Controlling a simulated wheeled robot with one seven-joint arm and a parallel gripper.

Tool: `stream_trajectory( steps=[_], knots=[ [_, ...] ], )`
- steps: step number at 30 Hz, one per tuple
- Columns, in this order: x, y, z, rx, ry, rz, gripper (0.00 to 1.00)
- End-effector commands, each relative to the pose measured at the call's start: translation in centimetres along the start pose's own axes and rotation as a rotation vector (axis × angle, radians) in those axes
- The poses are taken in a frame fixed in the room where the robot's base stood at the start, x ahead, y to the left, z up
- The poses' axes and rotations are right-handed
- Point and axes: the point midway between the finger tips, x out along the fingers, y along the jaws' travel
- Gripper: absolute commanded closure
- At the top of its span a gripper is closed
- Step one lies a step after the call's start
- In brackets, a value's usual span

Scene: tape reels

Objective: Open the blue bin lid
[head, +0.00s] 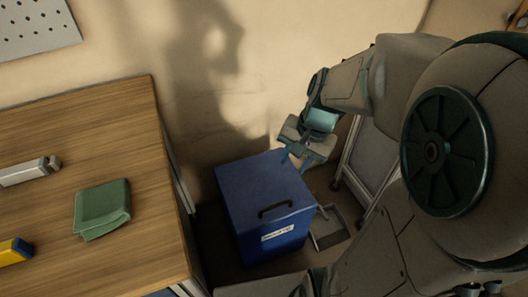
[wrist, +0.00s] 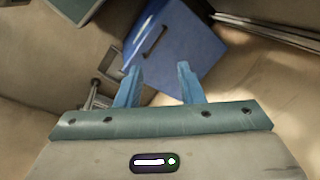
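The blue bin (head: 262,205) stands on the floor to the right of the wooden desk. Its flat lid (head: 255,182) is shut and carries a dark bar handle (head: 275,209) near the front edge. A white label (head: 277,233) is on the front below the handle. My gripper (head: 297,160) hangs above and beside the bin's back right corner in the head view, with nothing between its fingers. In the wrist view its two blue fingers (wrist: 160,84) are spread apart. The lid (wrist: 180,45) and its handle (wrist: 155,40) show beyond the fingertips.
The wooden desk (head: 100,150) is close on the bin's left, holding a green folded cloth (head: 102,207), a grey-white tool (head: 28,171) and a yellow item (head: 12,251). A wall is behind. A grey metal frame (head: 330,228) lies on the floor at the bin's right.

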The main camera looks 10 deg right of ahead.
Motion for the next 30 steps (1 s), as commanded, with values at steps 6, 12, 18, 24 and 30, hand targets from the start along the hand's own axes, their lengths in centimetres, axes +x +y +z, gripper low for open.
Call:
stream_trajectory(
  steps=[6,12,18,24,30],
  knots=[
    [10.6,2.0,-4.4,0.332,-0.093,-0.058,0.66],
    [17.0,3.5,-7.6,0.577,-0.152,-0.098,0.66],
    [19.8,4.3,-9.2,0.701,-0.180,-0.118,0.66],
    [21.4,4.1,-9.2,0.722,-0.186,-0.121,0.66],
    [25.4,3.6,-8.7,0.719,-0.188,-0.119,0.66]
  ],
)
